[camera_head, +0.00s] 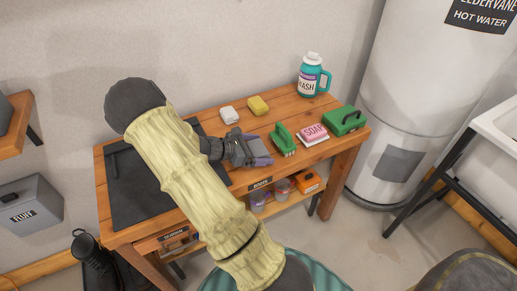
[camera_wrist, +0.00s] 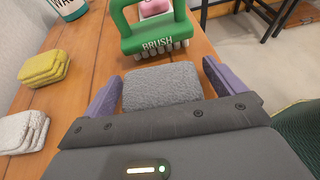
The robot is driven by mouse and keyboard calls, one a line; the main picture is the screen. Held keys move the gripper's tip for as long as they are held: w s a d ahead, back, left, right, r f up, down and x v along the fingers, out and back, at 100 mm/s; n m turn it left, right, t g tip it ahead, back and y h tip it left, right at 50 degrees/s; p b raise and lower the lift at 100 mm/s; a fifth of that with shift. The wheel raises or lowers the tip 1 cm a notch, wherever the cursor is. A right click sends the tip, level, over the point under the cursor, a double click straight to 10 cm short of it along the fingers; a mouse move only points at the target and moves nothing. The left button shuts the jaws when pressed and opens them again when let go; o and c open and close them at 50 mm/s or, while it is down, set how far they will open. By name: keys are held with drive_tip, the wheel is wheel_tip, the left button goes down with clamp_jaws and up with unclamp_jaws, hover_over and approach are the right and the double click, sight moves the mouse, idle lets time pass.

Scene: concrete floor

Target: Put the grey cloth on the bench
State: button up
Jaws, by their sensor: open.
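The grey cloth (camera_wrist: 160,88), a thick folded pad, shows in the wrist view between the two purple fingers of my gripper (camera_wrist: 162,74). The fingers are apart, one on each side of it, with a narrow gap at each side. The cloth appears to lie on the wooden bench (camera_wrist: 85,70), and its near edge is hidden by the gripper body. In the head view my gripper (camera_head: 257,152) is low over the middle of the bench (camera_head: 222,106), and the cloth is hard to make out there.
The green brush (camera_head: 283,139) stands just beyond the cloth.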

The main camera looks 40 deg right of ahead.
drive_tip(key=shift+f+b, duration=0.3)
drive_tip(key=p+v, duration=0.1)
drive_tip(key=v, duration=0.5)
drive_tip(key=p+v, duration=0.1)
drive_tip(key=v, duration=0.4)
drive_tip(key=p+v, duration=0.1)
drive_tip(key=v, duration=0.5)
drive_tip(key=shift+w+a, duration=0.2)
drive_tip(key=shift+w, duration=0.25)
drive_tip(key=shift+s+f+m+y, duration=0.1)
drive_tip(key=shift+s+m+y, duration=0.2)
drive_tip(key=shift+s+y, duration=0.15)
drive_tip(key=s+a+m+y, duration=0.1)
drive_tip(key=s+y, duration=0.1)
drive_tip(key=s+a+m+y, duration=0.1)
drive_tip(key=s+m+y, duration=0.1)
drive_tip(key=s+a+m+t+y, duration=0.1)
drive_tip(key=s+a+m+y, duration=0.1)
drive_tip(key=shift+s+a+f, duration=0.1)
drive_tip(key=shift+s, duration=0.15)
drive_tip(key=s+a+r+m+t+y, duration=0.5)
drive_tip(key=s+a+m+y, duration=0.1)
drive_tip(key=a+m, duration=0.1)
drive_tip(key=shift+m+t, duration=0.4)
drive_tip(key=shift+m, duration=0.5)
drive_tip(key=shift+a+r, duration=0.1)
drive_tip(key=shift+r, duration=0.05)
